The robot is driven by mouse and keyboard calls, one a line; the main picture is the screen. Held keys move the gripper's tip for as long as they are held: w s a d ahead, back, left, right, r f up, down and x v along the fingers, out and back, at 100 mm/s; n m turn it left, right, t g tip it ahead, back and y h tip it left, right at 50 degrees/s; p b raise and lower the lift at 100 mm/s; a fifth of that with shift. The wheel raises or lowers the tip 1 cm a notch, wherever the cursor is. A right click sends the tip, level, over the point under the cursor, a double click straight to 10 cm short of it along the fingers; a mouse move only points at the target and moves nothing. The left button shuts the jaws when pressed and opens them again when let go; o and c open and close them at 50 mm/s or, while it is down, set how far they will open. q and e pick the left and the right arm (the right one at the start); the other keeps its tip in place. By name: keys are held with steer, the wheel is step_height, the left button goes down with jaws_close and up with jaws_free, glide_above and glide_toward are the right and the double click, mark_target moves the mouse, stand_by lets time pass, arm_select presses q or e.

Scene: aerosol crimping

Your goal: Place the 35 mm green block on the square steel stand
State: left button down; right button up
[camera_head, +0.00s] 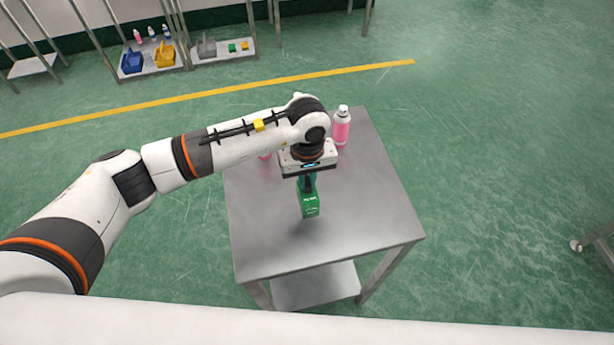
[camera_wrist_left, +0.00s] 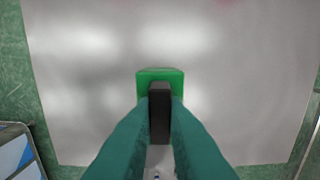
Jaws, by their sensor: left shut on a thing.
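The green block (camera_head: 310,205) is in my left gripper (camera_head: 307,184), over the front middle of the square steel stand (camera_head: 270,248). In the head view white lettering shows on its front. In the left wrist view the green block (camera_wrist_left: 160,75) shows between the teal fingers of my left gripper (camera_wrist_left: 160,112), with a dark part on or in front of it. The steel top (camera_wrist_left: 80,60) lies below it. I cannot tell whether the block touches the top. My right gripper is not in view.
A pink bottle with a white cap (camera_head: 341,126) stands at the back right of the stand, and another pink thing (camera_head: 265,155) is partly hidden behind my arm. Shelves with blue (camera_head: 132,62) and yellow bins (camera_head: 165,54) stand at the back. The stand's right side is clear.

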arm_select(q)
steer(key=c, duration=1.5)
jaws_free()
steer(key=shift+o, duration=0.2)
steer(key=shift+r+p, duration=0.25)
steer(key=shift+p, duration=0.1)
step_height(320, 180, up, 12)
steer(key=b, duration=0.5)
steer(key=shift+f, duration=0.15)
